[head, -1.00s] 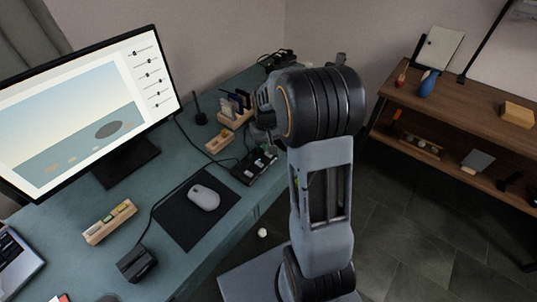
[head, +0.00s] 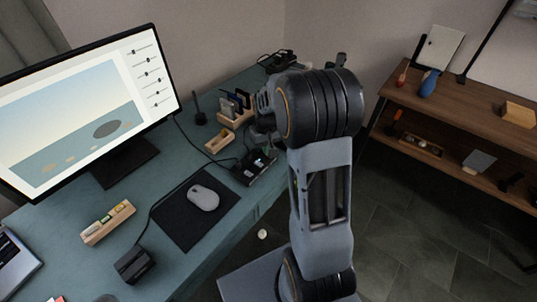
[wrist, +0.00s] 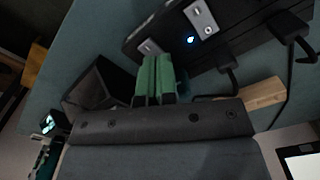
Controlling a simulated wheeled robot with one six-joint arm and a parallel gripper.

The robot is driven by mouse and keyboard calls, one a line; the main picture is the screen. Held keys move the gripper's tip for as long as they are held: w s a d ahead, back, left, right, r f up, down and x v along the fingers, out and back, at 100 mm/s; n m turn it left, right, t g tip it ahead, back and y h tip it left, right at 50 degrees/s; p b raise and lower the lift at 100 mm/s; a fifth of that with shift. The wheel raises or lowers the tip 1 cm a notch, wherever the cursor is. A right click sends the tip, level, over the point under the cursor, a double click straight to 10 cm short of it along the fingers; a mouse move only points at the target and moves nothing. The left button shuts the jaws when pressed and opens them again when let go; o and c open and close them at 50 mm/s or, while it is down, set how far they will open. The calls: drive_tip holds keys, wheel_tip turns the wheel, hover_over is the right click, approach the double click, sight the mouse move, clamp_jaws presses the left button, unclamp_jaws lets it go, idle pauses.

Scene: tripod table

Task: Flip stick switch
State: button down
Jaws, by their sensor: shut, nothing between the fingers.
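A black switch box (head: 262,172) sits near the right edge of the desk, partly hidden by my arm in the head view. In the wrist view the black box (wrist: 238,38) shows metal switch plates (wrist: 201,18) and a lit blue light (wrist: 190,40). Another metal plate (wrist: 149,47) lies just beyond my fingertips. My gripper (wrist: 157,62) has green fingers pressed together with nothing between them, close to the box. I cannot tell whether the fingertips touch a stick, as they hide that spot.
Cables with black plugs (wrist: 289,24) run from the box. A wooden holder (head: 219,139) and a card rack (head: 236,112) stand behind it. A mouse (head: 203,197) on a black mat (head: 180,225) and a monitor (head: 85,105) are to the left.

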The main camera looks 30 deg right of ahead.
drive_tip(key=shift+f, duration=0.3)
drive_tip(key=shift+r, duration=0.1)
drive_tip(key=shift+r+p, duration=2.7)
drive_tip(key=shift+r, duration=0.75)
drive_tip(key=shift+s+f, duration=0.1)
